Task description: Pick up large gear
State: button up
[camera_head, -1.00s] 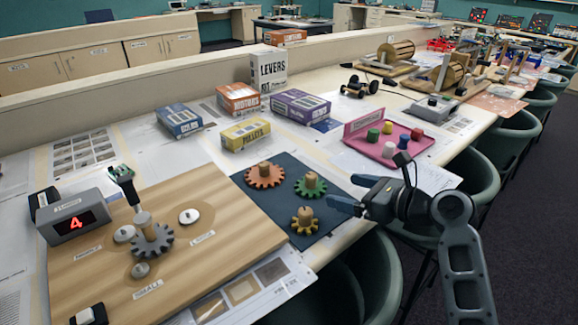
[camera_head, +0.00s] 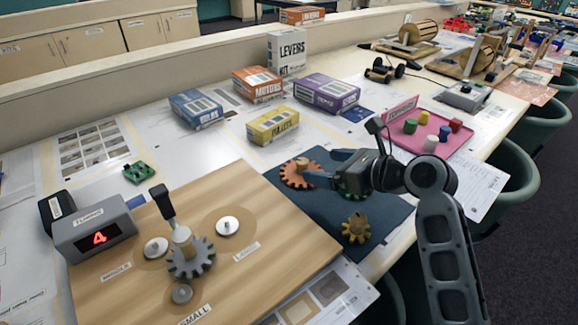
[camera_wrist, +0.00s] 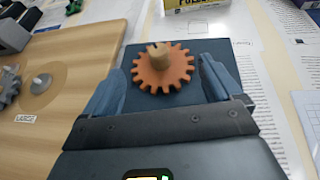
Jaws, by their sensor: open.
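The large gear is an orange-brown toothed gear (camera_head: 291,176) with a wooden peg handle. It lies flat on the dark blue mat (camera_head: 322,215), partly covered by my gripper in the head view. My gripper (camera_head: 321,168) is open, reaching over the mat from the right. In the wrist view the large gear (camera_wrist: 150,74) shows between and just beyond the two blue fingertips, with the peg pointing up. I cannot tell whether the fingers touch it. A smaller yellow gear (camera_head: 355,229) lies nearer on the mat. A green gear is mostly hidden behind my gripper.
A wooden board (camera_head: 235,284) at left holds a grey gear (camera_head: 190,262) and metal posts. A display box (camera_head: 93,232) reads 4. Kit boxes, including a yellow one (camera_head: 273,127), stand behind the mat. A pink tray (camera_head: 400,140) with coloured pegs sits at right.

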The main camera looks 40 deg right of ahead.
aim_at(307, 165)
jog(key=x, duration=0.3)
jog(key=shift+w+a, duration=0.1)
jog(key=shift+a, duration=0.05)
jog(key=x, duration=0.4)
jog(key=shift+w+f, duration=0.25)
jog(key=shift+f, duration=0.15)
